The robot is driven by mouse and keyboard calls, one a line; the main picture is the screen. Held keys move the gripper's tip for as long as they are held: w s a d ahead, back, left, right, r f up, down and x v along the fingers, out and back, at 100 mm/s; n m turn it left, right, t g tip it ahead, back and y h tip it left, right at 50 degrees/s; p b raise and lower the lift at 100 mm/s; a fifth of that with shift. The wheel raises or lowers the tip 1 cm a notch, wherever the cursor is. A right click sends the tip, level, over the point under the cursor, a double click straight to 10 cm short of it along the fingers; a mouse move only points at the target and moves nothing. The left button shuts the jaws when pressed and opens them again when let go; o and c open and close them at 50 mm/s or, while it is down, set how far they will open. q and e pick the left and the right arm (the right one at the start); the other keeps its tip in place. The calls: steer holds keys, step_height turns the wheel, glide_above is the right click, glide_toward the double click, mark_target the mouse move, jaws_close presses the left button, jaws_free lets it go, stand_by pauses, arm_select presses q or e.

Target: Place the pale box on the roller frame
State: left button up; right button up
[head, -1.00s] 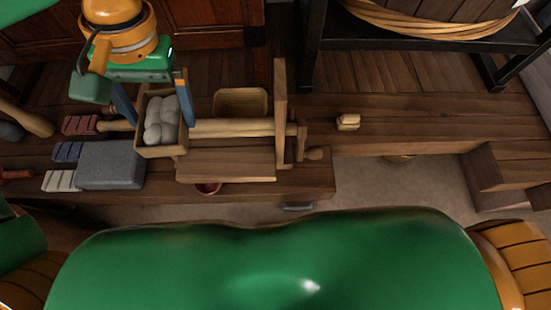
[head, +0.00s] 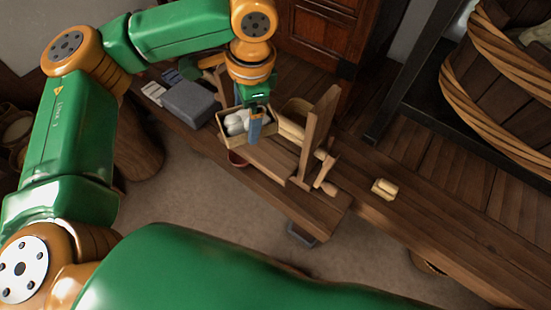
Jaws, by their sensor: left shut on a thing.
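The pale box (head: 238,139) is a small open light-wood box with rounded grey-white lumps inside. My left gripper (head: 245,121) reaches down from above and is shut on it. One blue finger shows against the box's near side; the other is mostly hidden. The roller frame (head: 318,130) is wooden, with an upright board at its right end, a crank handle and a flat board in front. The box is at the frame's left end; I cannot tell whether it rests on it or hangs just above. My right gripper is out of view.
A grey stone block (head: 189,103) lies left of the box on the wooden bench (head: 420,222). A large banded tub (head: 505,85) stands at upper right.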

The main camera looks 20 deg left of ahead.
arm_select(q)
steer(key=w+a+f+m+t+h+p, duration=0.15)
steer(key=w+a+f+m, duration=0.35)
steer(key=a+m, duration=0.6)
steer(key=m+b, duration=0.1)
steer(key=b, duration=0.1)
glide_above(278, 157)
steer(key=a, duration=0.2)
steer(key=f, duration=1)
steer(key=shift+s+d+f, duration=0.25)
steer(key=shift+s+f, duration=0.05)
steer(key=shift+f, duration=0.05)
steer(key=f, duration=0.2)
steer(key=f+b, duration=0.1)
steer(key=f, duration=0.1)
steer(key=shift+d, duration=0.35)
steer(key=shift+r, duration=0.15)
